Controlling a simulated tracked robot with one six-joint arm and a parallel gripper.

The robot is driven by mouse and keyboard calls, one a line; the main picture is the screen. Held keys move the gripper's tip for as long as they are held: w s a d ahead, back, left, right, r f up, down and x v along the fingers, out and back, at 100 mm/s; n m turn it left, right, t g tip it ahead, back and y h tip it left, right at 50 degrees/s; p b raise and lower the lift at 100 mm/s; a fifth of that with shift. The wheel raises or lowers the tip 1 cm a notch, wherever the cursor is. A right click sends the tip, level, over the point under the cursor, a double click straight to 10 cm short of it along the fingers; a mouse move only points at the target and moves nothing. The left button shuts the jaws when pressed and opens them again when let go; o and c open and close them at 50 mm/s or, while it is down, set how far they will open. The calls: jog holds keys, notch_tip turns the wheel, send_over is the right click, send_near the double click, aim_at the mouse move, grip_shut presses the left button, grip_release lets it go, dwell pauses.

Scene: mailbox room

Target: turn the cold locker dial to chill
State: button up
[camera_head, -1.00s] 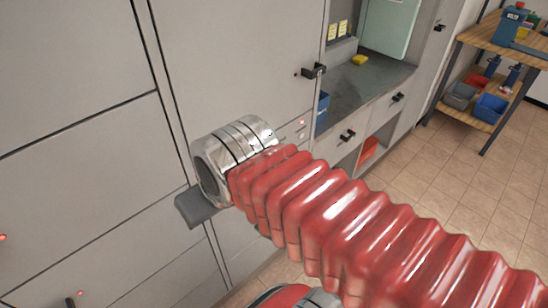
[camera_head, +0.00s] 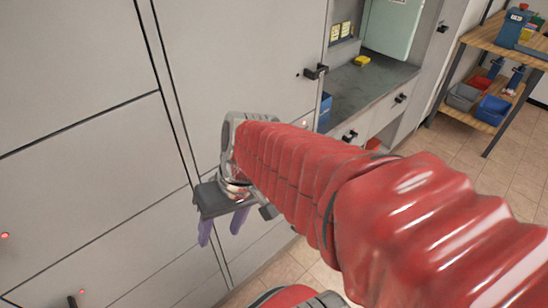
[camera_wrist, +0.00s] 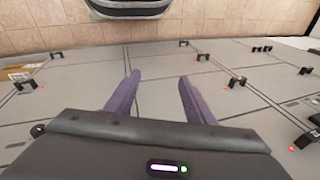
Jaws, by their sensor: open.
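I cannot make out the cold locker dial or its marks in either view; my red arm covers part of the locker front. The pale grey locker doors (camera_head: 90,150) fill the left of the head view. My gripper (camera_head: 222,230) hangs in front of them, its purple fingers pointing down. In the wrist view my gripper (camera_wrist: 157,92) is open and empty, its two fingers spread over the locker fronts (camera_wrist: 150,65). A small dark knob-like part (camera_wrist: 38,131) shows at the left there, too small to identify.
Black handles (camera_wrist: 235,83) with red lights stick out from the lockers. A counter (camera_head: 365,90) holds a yellow item (camera_head: 362,60). A wooden shelf (camera_head: 500,35) with bins stands at the right. Tiled floor (camera_head: 465,165) is free between. A cardboard box (camera_wrist: 22,74) shows in the wrist view.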

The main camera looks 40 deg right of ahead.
jog(key=w+d+f+m+t+y, duration=0.3)
jog(key=w+d+m+t+y, duration=0.15)
jog(key=d, duration=0.25)
jog(key=w+d+f+m+t+y, duration=0.3)
jog(key=d+f+m+t, duration=0.15)
jog(key=d, duration=0.25)
jog(key=s+d+f+m+t+h, duration=0.2)
jog(key=d+h, duration=0.3)
jog(key=d, duration=0.3)
jog(key=s+d+f+m+t+h, duration=0.3)
jog(key=d+f+m+t+h, duration=0.1)
jog(key=d, duration=0.5)
jog(key=shift+d+m+t+h, duration=0.3)
jog(key=shift+m+t+h, duration=0.2)
jog(key=shift+t, duration=0.1)
jog(key=shift+w, duration=0.2)
jog(key=w, duration=1.3)
jog(key=shift+w+a, duration=0.25)
jog(key=shift+w, duration=0.05)
